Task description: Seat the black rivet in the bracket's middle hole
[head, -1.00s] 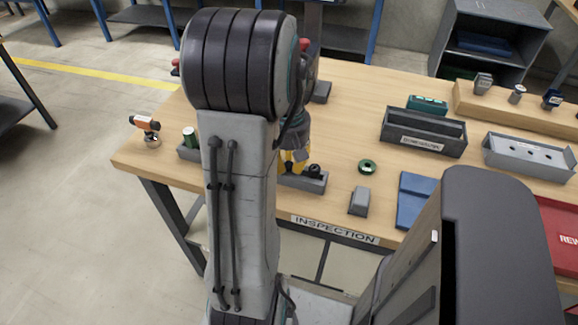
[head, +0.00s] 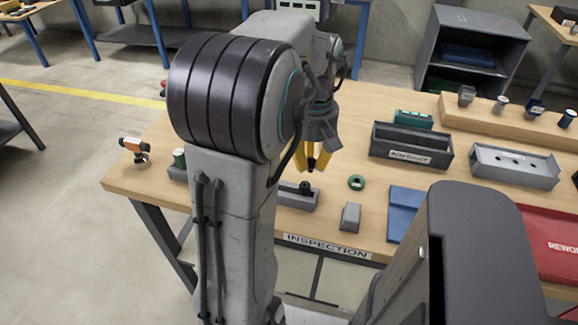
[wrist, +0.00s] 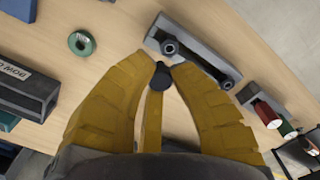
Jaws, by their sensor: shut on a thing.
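My gripper (head: 316,162) is above the table near its front left part, with its yellow fingers closed on a small black rivet (wrist: 159,77). The rivet's dark end shows just below the fingertips in the head view (head: 310,169). The grey bracket (head: 543,179), with a row of dark holes in its top, lies at the table's right, well apart from my gripper. The middle hole (head: 514,157) looks empty. The bracket is not in the wrist view.
A grey holder (head: 291,199) with another black piece (head: 304,187) stands below my gripper. A green ring (head: 356,182), a grey block (head: 350,216) and a dark labelled box (head: 410,157) lie toward the bracket. A wooden ledge (head: 480,118) runs behind.

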